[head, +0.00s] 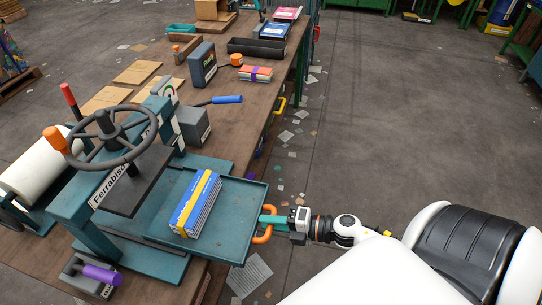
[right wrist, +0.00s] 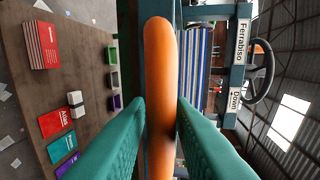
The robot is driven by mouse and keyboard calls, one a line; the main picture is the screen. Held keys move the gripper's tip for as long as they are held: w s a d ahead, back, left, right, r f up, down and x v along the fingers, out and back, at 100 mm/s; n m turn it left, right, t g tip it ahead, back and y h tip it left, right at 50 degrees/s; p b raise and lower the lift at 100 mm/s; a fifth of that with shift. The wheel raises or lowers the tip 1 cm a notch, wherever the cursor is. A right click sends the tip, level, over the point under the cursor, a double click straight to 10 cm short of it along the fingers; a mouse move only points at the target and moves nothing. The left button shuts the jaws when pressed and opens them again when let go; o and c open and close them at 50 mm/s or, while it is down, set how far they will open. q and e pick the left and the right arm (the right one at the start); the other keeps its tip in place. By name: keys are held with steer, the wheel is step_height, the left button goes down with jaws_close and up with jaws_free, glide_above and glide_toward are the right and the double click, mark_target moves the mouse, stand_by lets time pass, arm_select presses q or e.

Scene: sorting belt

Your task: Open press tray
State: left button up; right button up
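The teal press tray (head: 240,205) sticks out to the right from under the press (head: 130,185), past the table edge. A strapped stack of blue and white booklets (head: 196,204) lies on it. An orange handle (head: 263,236) is on the tray's right edge. My right gripper (head: 270,219) is at this handle. In the right wrist view the handle (right wrist: 160,60) runs between the teal fingers (right wrist: 160,115), which close on it from both sides. My left gripper is not in view.
A black handwheel (head: 105,140) tops the press. A purple-handled tool (head: 95,275) and a white roll (head: 35,165) sit near it. Boxes and booklets, including a strapped stack (head: 255,73), stand farther along the table. The floor (head: 390,120) right of the table is mostly open, with scattered paper.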

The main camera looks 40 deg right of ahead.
steer(key=b+v, duration=0.2)
steer(key=v, duration=1)
steer(key=shift+f, duration=0.1)
stand_by(0.4)
